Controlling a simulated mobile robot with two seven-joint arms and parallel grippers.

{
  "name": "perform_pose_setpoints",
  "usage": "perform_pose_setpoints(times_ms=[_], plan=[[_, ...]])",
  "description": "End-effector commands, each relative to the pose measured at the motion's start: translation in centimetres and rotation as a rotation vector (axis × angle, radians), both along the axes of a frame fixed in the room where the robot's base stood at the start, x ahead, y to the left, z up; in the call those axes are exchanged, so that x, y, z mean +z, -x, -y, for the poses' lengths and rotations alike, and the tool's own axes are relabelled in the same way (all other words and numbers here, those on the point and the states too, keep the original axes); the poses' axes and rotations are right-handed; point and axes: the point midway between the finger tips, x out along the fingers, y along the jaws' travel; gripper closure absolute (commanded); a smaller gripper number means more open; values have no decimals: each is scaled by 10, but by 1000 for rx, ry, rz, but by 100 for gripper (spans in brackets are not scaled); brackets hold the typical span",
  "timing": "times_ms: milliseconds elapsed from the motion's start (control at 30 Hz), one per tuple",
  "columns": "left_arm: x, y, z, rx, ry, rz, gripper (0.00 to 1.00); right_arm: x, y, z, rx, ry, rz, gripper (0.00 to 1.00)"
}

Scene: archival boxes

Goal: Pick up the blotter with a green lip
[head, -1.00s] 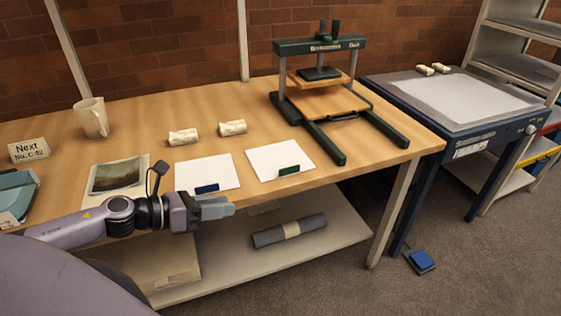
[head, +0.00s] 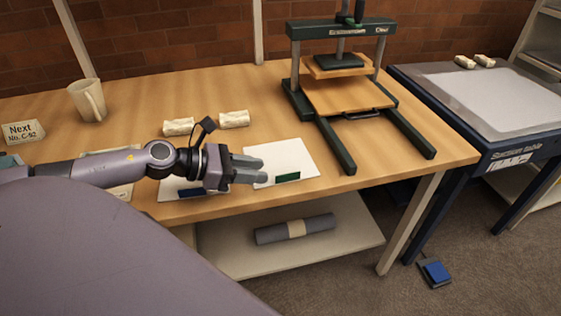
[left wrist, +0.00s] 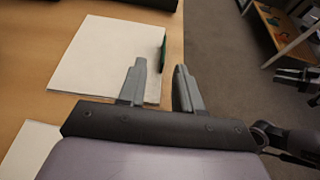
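The blotter with a green lip is a white sheet (head: 285,155) near the table's front edge, its dark green lip (head: 287,177) at the front right. In the left wrist view the sheet (left wrist: 100,58) lies ahead of the fingers, with the green lip (left wrist: 163,52) on its right edge. My left gripper (head: 250,170) is open and empty, its fingers (left wrist: 160,88) overlapping the sheet's near left part in the head view. Contact cannot be told. A second blotter with a blue lip (head: 190,192) is partly hidden beneath my left gripper. Dark parts at the left wrist view's right edge may be my right gripper (left wrist: 298,78).
Two cream weights (head: 234,119) lie behind the blotters. A green press (head: 345,90) stands to their right. A mug (head: 88,100) and card (head: 22,131) are at left. A grey roll (head: 296,229) lies on the lower shelf. A suction table (head: 480,100) stands at right.

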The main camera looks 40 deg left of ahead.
Motion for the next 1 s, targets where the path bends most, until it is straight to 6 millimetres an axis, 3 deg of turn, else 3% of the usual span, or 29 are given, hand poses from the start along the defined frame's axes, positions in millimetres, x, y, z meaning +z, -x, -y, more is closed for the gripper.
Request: perform_pose_setpoints(times_ms=[667, 1000], plan=[[-19, -27, 29, 2, 2, 2, 66, 14, -4, 0, 2, 1, 18, 57], [-24, -33, 35, 0, 1, -1, 66, 10, -2, 2, 1, 6, 9, 57]])
